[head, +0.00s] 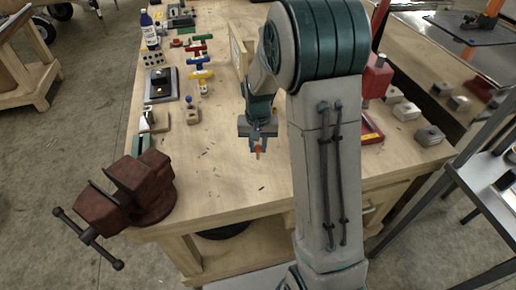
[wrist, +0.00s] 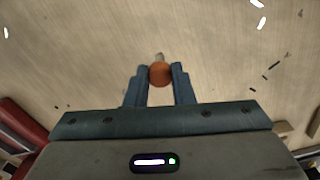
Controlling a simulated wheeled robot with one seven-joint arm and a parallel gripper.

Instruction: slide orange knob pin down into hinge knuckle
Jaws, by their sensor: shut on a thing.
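My gripper (head: 257,142) is over the middle of the wooden bench, pointing down, shut on the orange knob pin (head: 258,152). In the wrist view the round orange knob (wrist: 160,74) sits between the two blue-grey fingertips, with a short grey metal end (wrist: 159,57) showing beyond it. The rest of the pin is hidden. Bare wood lies below it. A small metal and wooden fixture (head: 154,119) stands at the bench's left edge; I cannot tell whether it is the hinge with the knuckle. A wooden block with a blue knob (head: 192,115) stands beside it.
A rust-red vise (head: 140,190) is at the bench's front left corner. A dark plate with a black device (head: 161,84), coloured T-handles (head: 200,75) and a blue bottle (head: 149,32) stand further back. A wooden panel (head: 238,50) stands behind my gripper.

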